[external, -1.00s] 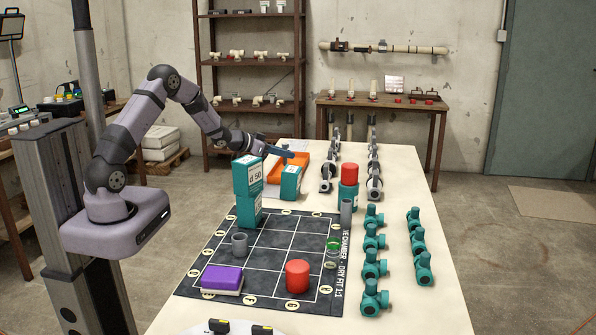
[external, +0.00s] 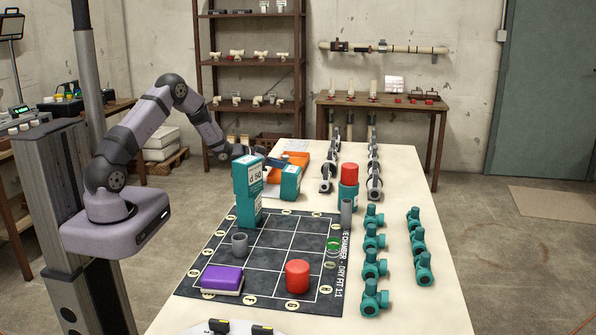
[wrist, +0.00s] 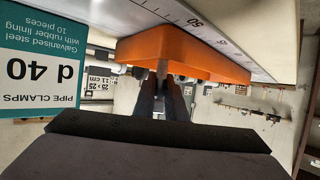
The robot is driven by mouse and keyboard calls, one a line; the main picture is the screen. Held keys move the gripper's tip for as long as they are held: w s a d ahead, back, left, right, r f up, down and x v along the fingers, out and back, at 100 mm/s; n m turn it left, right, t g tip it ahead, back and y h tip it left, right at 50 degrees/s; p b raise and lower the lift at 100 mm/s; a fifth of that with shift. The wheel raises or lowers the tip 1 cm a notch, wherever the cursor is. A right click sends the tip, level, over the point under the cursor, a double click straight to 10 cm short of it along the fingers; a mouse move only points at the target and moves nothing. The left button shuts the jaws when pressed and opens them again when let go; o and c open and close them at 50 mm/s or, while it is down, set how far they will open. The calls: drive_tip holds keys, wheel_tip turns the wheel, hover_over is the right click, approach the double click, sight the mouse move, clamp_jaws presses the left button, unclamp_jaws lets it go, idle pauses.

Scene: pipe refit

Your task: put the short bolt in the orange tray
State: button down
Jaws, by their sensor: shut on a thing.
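The orange tray (external: 298,156) lies at the far left of the table, partly hidden behind teal boxes and my gripper. In the wrist view the orange tray (wrist: 190,48) is just beyond my fingertips. My gripper (external: 276,162) is near the tray's left side, behind the stacked boxes. In the wrist view my dark fingers (wrist: 164,92) are close together. A small grey metallic piece, perhaps the short bolt (wrist: 162,69), shows at their tips, beside the tray's edge; its full shape is hidden.
A teal d 50 box (external: 252,175) sits tilted on another teal box (external: 249,208). Another teal box (external: 290,183) stands close in front of the tray; a d 40 box (wrist: 45,60) fills the wrist view's left. Grey clamps (external: 327,177) stand right of the tray.

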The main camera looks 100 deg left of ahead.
drive_tip(key=shift+f, duration=0.15)
drive_tip(key=c, duration=1.8)
unclamp_jaws()
drive_tip(key=shift+r, duration=0.2)
drive_tip(key=v, duration=1.2)
drive_tip(key=shift+b, duration=0.35)
